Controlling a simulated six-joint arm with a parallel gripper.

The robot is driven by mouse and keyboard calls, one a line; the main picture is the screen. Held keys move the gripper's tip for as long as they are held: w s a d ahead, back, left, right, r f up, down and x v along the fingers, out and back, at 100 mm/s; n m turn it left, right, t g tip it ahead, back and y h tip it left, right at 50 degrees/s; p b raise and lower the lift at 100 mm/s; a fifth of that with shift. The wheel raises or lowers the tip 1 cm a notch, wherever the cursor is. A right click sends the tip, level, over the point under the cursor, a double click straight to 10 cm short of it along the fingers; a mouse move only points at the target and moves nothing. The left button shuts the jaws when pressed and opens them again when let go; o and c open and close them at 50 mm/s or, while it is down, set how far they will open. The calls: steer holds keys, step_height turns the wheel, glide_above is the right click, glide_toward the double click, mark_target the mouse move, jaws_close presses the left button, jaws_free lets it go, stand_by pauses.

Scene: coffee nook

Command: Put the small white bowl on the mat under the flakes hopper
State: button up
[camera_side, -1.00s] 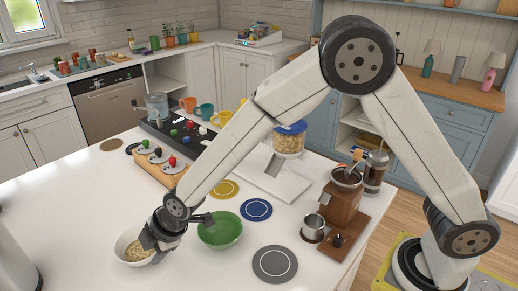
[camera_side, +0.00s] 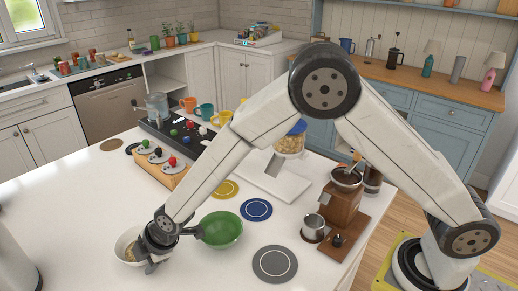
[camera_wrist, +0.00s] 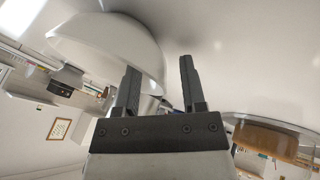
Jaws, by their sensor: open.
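The small white bowl (camera_side: 120,244) stands on the white counter at the lower left of the side view, with pale flakes in it. My gripper (camera_side: 145,260) is open at the bowl's right side and hides part of it. In the wrist view, the white bowl (camera_wrist: 105,45) fills the upper left, and the left finger of my gripper (camera_wrist: 158,65) overlaps its rim. I cannot tell whether a finger touches it. The flakes hopper (camera_side: 290,144), clear with a blue lid, stands behind my forearm. Its white base (camera_side: 285,184) reaches forward; a mat there cannot be made out.
Yellow (camera_side: 226,189), blue (camera_side: 257,209) and grey (camera_side: 275,263) round mats lie on the counter. A wooden coffee grinder (camera_side: 344,200) stands at the right.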

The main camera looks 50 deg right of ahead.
jaws_close()
stand_by(1.4)
